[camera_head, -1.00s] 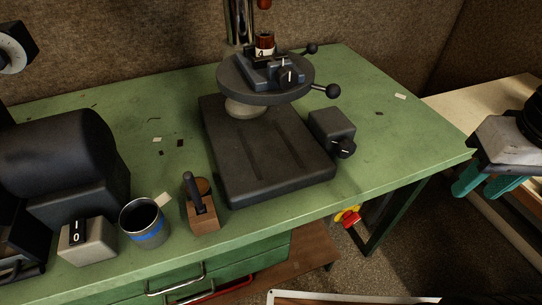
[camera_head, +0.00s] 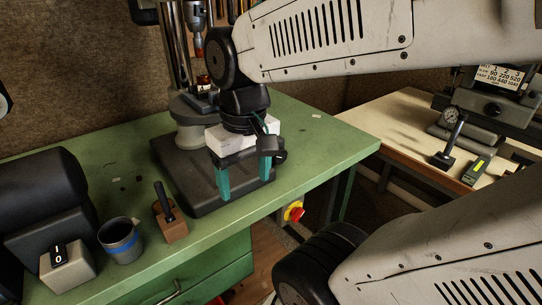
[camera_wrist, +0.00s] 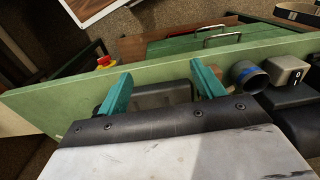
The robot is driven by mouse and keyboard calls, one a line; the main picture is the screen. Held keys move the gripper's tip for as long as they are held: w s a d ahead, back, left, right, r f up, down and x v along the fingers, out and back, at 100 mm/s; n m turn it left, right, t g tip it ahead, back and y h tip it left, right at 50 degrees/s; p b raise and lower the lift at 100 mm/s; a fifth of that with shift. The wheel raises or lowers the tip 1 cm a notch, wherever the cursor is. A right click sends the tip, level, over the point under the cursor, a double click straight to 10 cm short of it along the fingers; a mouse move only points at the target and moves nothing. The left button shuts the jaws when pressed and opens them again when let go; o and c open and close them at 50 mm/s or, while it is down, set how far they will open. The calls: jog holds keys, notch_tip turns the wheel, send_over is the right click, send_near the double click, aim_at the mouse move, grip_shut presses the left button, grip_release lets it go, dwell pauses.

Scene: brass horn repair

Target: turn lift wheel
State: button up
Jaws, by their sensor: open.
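The drill press (camera_head: 189,120) stands on the green bench, with its dark flat base (camera_head: 192,183) in front. I cannot single out the lift wheel for sure; a small dark knob (camera_head: 281,156) shows at the right of the base, close to my gripper and partly mixed with its outline. My gripper (camera_head: 244,176) is open, with two teal fingers apart and nothing between them. It hangs over the front right part of the base. In the wrist view the fingers (camera_wrist: 163,85) point at the bench, with a dark grey block (camera_wrist: 160,97) behind the gap.
On the green bench (camera_head: 325,135), a cup (camera_head: 120,241), a wooden block with a dark handle (camera_head: 172,228) and a switch box (camera_head: 67,266) stand at left. A red button (camera_head: 296,212) sits below the bench edge. A pale table (camera_head: 400,125) holds another machine at right.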

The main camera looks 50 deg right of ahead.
jog(key=w+d+f+m+y, duration=0.2)
jog(key=w+d+f+m, duration=0.15)
jog(key=d, duration=0.55)
jog(key=n+t+y, duration=0.1)
jog(key=n+t, duration=0.2)
jog(key=t, duration=0.2)
send_near(282, 162)
jog(key=w, duration=0.2)
jog(key=x, duration=0.6)
jog(key=shift+a+f, duration=0.15)
jog(key=shift+a, duration=0.15)
jog(key=c, duration=1)
